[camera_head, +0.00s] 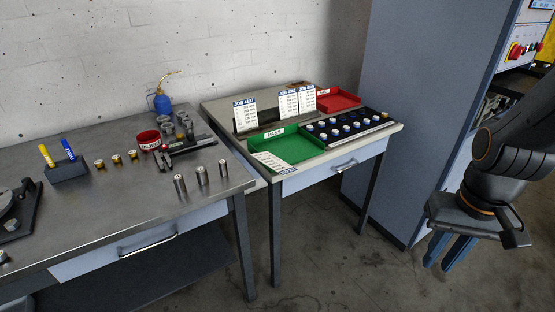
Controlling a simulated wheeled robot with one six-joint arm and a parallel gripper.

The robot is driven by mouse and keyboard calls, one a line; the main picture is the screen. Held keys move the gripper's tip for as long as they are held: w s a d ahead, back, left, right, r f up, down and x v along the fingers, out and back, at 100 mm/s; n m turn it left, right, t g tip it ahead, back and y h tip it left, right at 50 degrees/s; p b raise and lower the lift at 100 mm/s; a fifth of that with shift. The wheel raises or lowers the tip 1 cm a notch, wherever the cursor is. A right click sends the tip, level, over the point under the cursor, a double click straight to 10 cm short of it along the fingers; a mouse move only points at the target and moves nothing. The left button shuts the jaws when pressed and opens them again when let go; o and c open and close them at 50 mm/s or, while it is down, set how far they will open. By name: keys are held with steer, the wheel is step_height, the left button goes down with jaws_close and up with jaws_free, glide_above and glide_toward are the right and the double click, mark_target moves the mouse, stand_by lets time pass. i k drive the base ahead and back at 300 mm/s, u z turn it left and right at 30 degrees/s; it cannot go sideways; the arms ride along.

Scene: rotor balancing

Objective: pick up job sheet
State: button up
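Three white job sheets with blue headers stand upright at the back of the right-hand table: one at the left (245,115), one in the middle (288,104) and one at the right (306,99). The left one appears to read JOB 4127; the other numbers are too small to read surely. Another white sheet (272,162) lies tilted at the front of the green tray (296,149), its blue header toward the table's front edge. My gripper (438,268) hangs at the far right, pointing down, well apart from the table. Its blue fingers are apart with nothing between them.
The green tray is labelled PASS. A red tray (351,99) stands behind a black rack (375,131) of small round pieces. The left bench (125,213) holds metal cylinders, a pen holder (68,170) and a blue bottle (162,103). A grey cabinet (400,90) stands right of the table.

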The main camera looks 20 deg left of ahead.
mark_target(272, 161)
steer(key=z, duration=0.05)
steer(key=k, duration=0.45)
steer(key=u, duration=0.85)
steer(key=i, duration=0.55)
steer(key=z, duration=0.3)
